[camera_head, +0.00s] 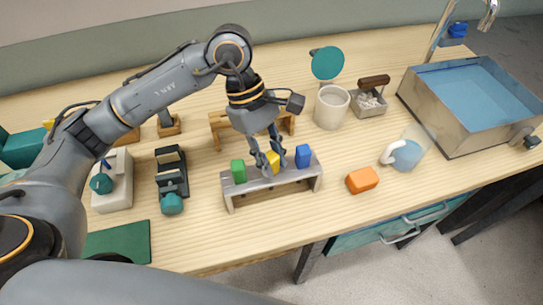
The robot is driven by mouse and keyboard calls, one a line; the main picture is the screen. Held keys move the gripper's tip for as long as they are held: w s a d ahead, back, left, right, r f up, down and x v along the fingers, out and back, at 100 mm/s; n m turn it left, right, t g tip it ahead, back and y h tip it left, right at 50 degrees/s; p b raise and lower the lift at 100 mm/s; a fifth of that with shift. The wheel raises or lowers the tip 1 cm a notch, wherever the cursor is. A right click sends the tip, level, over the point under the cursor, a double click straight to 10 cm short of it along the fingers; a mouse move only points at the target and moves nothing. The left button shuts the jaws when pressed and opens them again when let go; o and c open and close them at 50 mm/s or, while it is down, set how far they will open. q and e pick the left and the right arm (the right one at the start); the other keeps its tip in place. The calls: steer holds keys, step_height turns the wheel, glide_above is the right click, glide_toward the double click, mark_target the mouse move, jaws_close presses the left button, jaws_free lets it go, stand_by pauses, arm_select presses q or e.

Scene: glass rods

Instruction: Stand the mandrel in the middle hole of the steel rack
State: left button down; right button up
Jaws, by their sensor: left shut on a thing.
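The grey steel rack (294,179) stands on the wooden bench, with a green block-shaped piece (238,171) at its left and a blue one (303,156) at its right. My left gripper (267,164) points down over the middle of the rack. It is shut on a yellow piece (273,158), which I take to be the mandrel. The fingers partly cover it. It is at the rack's middle, between the green and blue pieces; I cannot tell how deep it sits in the hole. My right gripper is not in view.
A wooden rack (218,133) stands just behind. A dark device (171,176) is to the left. Bench in front of the rack is clear.

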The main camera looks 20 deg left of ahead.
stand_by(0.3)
arm_select(q)
steer(key=c, duration=1)
jaws_free()
steer(key=shift+c, duration=0.2)
steer(key=shift+r, duration=0.15)
